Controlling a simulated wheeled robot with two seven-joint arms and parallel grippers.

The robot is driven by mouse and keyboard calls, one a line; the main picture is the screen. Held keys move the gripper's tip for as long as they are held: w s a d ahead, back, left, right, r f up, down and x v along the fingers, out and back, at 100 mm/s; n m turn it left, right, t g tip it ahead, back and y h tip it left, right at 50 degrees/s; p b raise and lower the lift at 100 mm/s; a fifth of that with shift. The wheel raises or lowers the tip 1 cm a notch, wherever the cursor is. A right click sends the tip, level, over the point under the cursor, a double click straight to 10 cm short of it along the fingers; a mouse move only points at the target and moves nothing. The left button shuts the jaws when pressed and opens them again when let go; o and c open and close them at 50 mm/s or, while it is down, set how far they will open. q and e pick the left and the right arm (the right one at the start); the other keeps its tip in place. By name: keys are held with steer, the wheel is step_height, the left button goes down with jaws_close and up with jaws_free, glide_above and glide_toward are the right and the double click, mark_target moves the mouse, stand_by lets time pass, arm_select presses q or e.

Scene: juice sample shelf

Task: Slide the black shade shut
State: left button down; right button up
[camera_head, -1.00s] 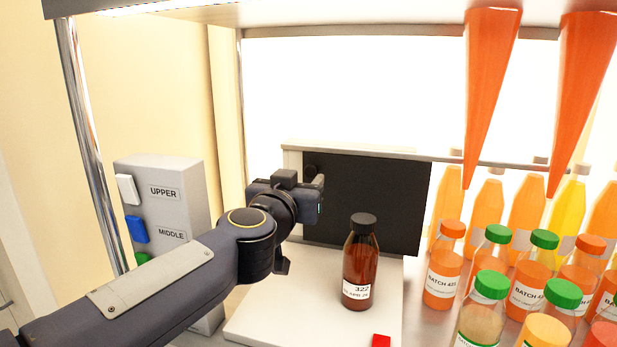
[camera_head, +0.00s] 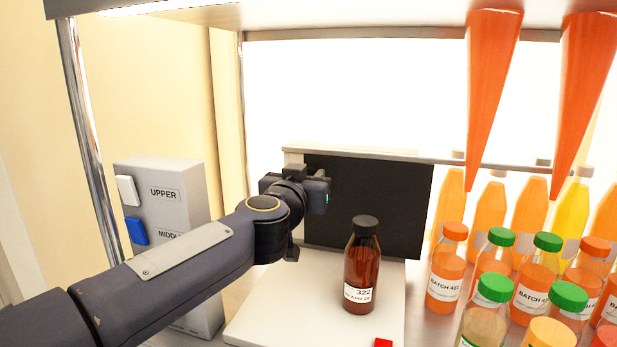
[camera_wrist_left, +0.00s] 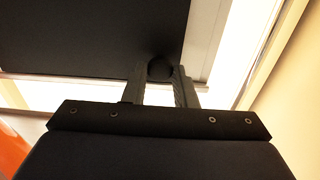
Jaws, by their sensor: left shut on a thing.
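The black shade (camera_head: 385,200) hangs as a dark panel under a pale rail (camera_head: 400,157), behind a brown bottle (camera_head: 362,268). It also fills the upper left of the left wrist view (camera_wrist_left: 90,35). A round black knob (camera_wrist_left: 159,69) sits near the shade's edge. My left gripper (camera_head: 326,190) is at the shade's left edge in the head view and hides the knob there. In the left wrist view its two fingers (camera_wrist_left: 160,80) are on either side of the knob, shut on it. My right gripper is not in view.
The brown bottle stands upright on a white base, with a red block (camera_head: 383,343) in front. Several capped juice bottles (camera_head: 447,268) crowd the right side. Orange cones (camera_head: 493,90) hang above them. A grey button box (camera_head: 160,200) stands left, beside my arm.

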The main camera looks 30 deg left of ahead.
arm_select(q)
steer(key=a, duration=0.2)
steer(key=s+a, duration=0.1)
steer(key=a, duration=0.1)
steer(key=shift+r, duration=0.1)
steer(key=c, duration=1.2)
jaws_free()
steer(key=shift+a, duration=0.15)
